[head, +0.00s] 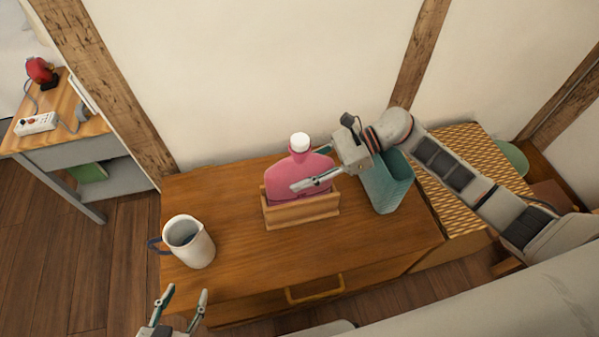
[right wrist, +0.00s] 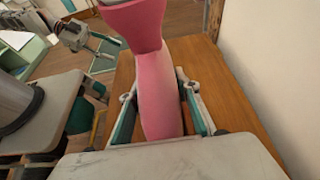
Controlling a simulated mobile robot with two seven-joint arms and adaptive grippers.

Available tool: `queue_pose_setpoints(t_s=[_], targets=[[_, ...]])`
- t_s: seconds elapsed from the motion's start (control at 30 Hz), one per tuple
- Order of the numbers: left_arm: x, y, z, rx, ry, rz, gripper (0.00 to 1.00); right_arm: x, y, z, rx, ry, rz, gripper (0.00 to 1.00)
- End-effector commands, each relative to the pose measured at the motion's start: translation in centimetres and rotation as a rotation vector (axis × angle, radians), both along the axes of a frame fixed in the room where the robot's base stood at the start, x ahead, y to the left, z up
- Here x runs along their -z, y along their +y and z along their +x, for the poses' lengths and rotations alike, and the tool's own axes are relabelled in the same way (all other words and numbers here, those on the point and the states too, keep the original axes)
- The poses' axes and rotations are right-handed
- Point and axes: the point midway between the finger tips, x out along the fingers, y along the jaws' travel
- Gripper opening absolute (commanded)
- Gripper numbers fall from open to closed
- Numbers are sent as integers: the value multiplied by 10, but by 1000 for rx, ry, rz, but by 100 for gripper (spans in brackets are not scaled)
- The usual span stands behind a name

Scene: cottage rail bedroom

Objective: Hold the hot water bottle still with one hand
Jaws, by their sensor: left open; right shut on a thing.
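The pink hot water bottle (head: 285,178) stands upright in a small wooden holder (head: 303,210) on the dresser, its white cap (head: 300,142) on top. My right gripper (head: 318,181) reaches in from the right and is shut on the bottle's body. In the right wrist view the bottle (right wrist: 158,85) is between the two fingers (right wrist: 160,122), one on each side. My left gripper (head: 184,298) is open and empty near the dresser's front left, below the jug; it also shows in the right wrist view (right wrist: 100,62).
A white jug (head: 190,243) with a dark handle stands at the dresser's left. A teal container (head: 389,184) stands right of the bottle, close to my right arm. The wooden dresser top (head: 240,262) is clear between jug and holder. A side table (head: 62,128) stands far left.

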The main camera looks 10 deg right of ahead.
Motion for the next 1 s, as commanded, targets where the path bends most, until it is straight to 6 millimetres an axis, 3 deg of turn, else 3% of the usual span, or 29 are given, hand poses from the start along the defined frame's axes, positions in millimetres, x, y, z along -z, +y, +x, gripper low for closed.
queue_pose_setpoints(t_s=[0.23, 0.27, 0.3, 0.73, 1.0], targets=[[7, -1, -3, 3, 10, -1, 45, 3, 1, 0, -1, -1, 3, 0], [5, -2, -2, 4, 7, -1, 45, 3, 0, 0, -1, 0, 0, 39], [4, -2, -2, 5, 6, -1, 45, 3, 0, 0, -1, 0, 0, 48], [-4, 0, 3, 14, -9, 8, 45, -3, 0, 1, 0, -3, 0, 48], [4, 1, -1, 9, 4, 6, 45, -17, -43, 0, 1, 0, -6, 48]])
